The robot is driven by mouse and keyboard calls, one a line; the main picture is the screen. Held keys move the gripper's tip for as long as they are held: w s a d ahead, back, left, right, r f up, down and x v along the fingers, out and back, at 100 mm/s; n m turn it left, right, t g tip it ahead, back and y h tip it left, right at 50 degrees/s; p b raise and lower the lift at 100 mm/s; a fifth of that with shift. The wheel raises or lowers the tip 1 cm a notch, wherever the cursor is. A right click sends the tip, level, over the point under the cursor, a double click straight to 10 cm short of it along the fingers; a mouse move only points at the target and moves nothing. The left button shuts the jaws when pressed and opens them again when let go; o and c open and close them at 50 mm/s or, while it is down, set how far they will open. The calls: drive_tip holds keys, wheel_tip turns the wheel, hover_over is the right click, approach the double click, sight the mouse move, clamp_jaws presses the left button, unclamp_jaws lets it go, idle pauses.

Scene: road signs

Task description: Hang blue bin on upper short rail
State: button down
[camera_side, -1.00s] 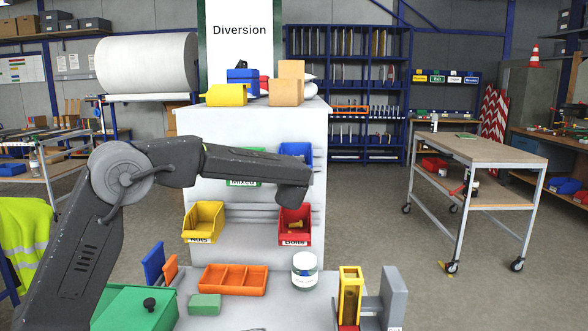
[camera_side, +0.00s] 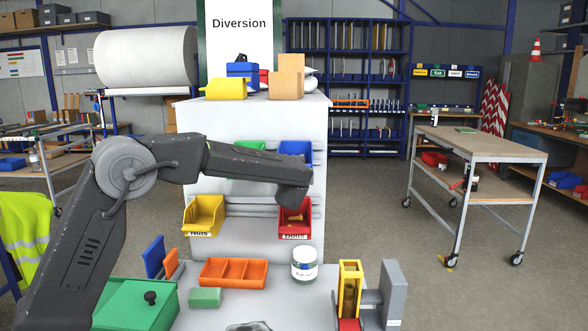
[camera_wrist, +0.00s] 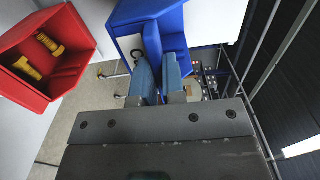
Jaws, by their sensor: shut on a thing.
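The blue bin (camera_side: 297,149) is at the right end of the white panel's upper rails (camera_side: 318,152), right of a green bin (camera_side: 248,146). In the side view my arm covers its lower part. In the wrist view the blue bin (camera_wrist: 172,18) fills the top middle. My gripper (camera_wrist: 159,72) is shut on its near wall, one finger on each side. The gripper tips are hidden in the side view behind the wrist (camera_side: 292,190). I cannot tell whether the bin's back touches or is hooked on the rail.
Below hang a yellow bin (camera_side: 203,215) and a red bin (camera_side: 295,222) with yellow bolts inside. The red one is close left in the wrist view (camera_wrist: 42,55). An orange tray (camera_side: 234,273), a jar (camera_side: 305,264) and a green box (camera_side: 137,304) stand on the bench.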

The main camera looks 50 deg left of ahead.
drive_tip(key=c, duration=1.1)
unclamp_jaws()
drive_tip(key=v, duration=1.4)
drive_tip(key=s+a+f+n+g+h, duration=0.2)
drive_tip(key=s+g, duration=0.1)
drive_tip(key=s, duration=0.5)
drive_tip(key=s+a+f+n+g+h, duration=0.1)
drive_tip(key=s+f+n+g+h, duration=0.2)
drive_tip(key=s, duration=0.5)
drive_tip(key=shift+s+d+f+n+g+h, duration=0.2)
drive_tip(key=shift+s+d+f+n+h, duration=0.4)
drive_tip(key=shift+s+d+h, duration=1.15)
drive_tip(key=shift+s+d+f+n+g+h, duration=0.2)
drive_tip(key=shift+s+d+f+n+h, duration=0.75)
drive_tip(key=shift+s, duration=1.55)
drive_tip(key=shift+s+d+f+n+g+h, duration=0.2)
drive_tip(key=shift+s+d+n+h, duration=0.25)
drive_tip(key=shift+s+d+h, duration=1.15)
drive_tip(key=shift+s+d+y, duration=0.15)
drive_tip(key=shift+s+y, duration=0.25)
drive_tip(key=shift+s, duration=0.05)
